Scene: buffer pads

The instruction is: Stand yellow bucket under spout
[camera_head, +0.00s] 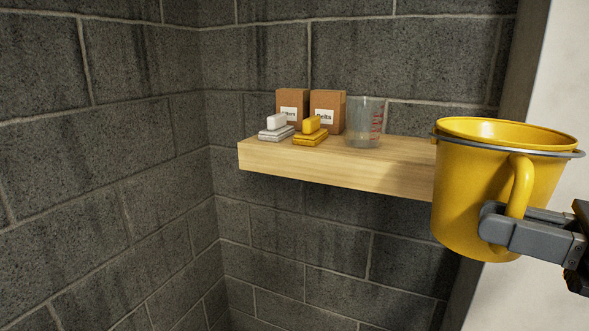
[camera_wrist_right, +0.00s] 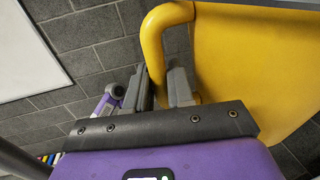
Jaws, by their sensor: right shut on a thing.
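The yellow bucket (camera_head: 465,195) is at the right of the head view, upright, with a grey band below its rim and a yellow side handle. My right gripper (camera_head: 507,220) is shut on that handle, and the bucket hangs in front of the shelf's right end. In the right wrist view, the bucket (camera_wrist_right: 240,60) fills the upper right and my right gripper (camera_wrist_right: 165,88) has its fingers at the handle. The bucket's inside bottom is hidden. No spout is in view. My left gripper is not in view.
A wooden shelf (camera_head: 340,174) is fixed to the grey block wall. On it are two brown boxes (camera_head: 292,104) (camera_head: 327,110), a white-topped pad (camera_head: 276,128), a yellow pad (camera_head: 310,131) and a clear measuring cup (camera_head: 365,122). Space left of the shelf is clear.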

